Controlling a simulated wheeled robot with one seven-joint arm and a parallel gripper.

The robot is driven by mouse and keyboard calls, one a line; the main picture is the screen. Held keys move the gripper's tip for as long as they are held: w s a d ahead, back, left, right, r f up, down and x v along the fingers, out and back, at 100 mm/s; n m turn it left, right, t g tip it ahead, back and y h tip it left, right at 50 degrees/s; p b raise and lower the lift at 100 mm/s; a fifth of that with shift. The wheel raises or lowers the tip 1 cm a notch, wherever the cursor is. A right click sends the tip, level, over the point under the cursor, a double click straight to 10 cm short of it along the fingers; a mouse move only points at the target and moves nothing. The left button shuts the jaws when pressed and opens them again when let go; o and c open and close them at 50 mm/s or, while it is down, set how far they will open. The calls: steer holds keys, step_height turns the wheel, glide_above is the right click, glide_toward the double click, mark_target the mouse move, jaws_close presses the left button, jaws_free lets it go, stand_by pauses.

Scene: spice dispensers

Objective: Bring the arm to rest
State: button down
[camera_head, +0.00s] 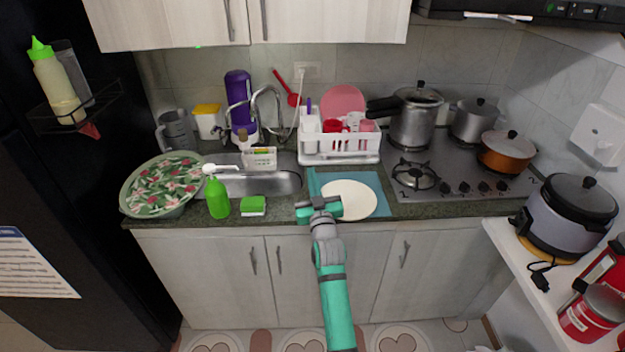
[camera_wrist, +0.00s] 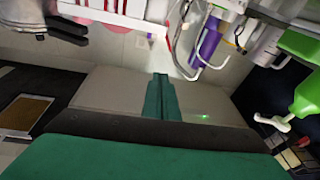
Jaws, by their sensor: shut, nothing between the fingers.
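My gripper (camera_head: 312,180) is in front of the counter's middle, by the left edge of the blue mat and white plate. My teal arm rises to it from the bottom of the head view. In the wrist view, the two teal fingers of my gripper (camera_wrist: 162,97) lie against each other with nothing between them. They point toward the wall side, with the tilted kitchen scene beyond. I cannot tell the exact height of the fingers above the counter.
A white plate (camera_head: 349,200) lies on a blue mat (camera_head: 383,193) beside my gripper. A green sponge (camera_head: 253,206) and green bottle (camera_head: 217,198) stand to the left. A white dish rack (camera_head: 340,148) is behind. A stove with pots is at the right. The floor in front is clear.

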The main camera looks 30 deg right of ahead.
steer(key=shift+s+f, duration=0.15)
steer(key=shift+s, duration=0.05)
steer(key=s+a+f+m+y, duration=0.1)
steer(key=s+a+f, duration=0.1)
steer(key=a+f, duration=0.5)
steer(key=s+a+f+y, duration=0.15)
steer(key=a+f, duration=0.35)
steer(key=a, duration=0.5)
steer(key=s+a+f+y, duration=0.1)
steer(key=s+a+f, duration=0.3)
steer(key=s+a, duration=0.4)
steer(key=s+a+f, duration=0.4)
steer(key=s+a, duration=0.3)
steer(key=a, duration=0.1)
steer(key=s+a+r+n+g+y, duration=0.1)
steer(key=s+a, duration=0.2)
steer(key=s, duration=0.7)
steer(key=s+a+r+n+g+y, duration=0.1)
steer(key=s+a+n+y, duration=0.1)
steer(key=s, duration=0.9)
steer(key=s+a+r+n+g+y, duration=0.1)
steer(key=s+a, duration=0.4)
steer(key=s, duration=0.6)
steer(key=shift+r+n+y, duration=0.3)
steer(key=shift+r+y, duration=0.1)
steer(key=shift+y, duration=0.15)
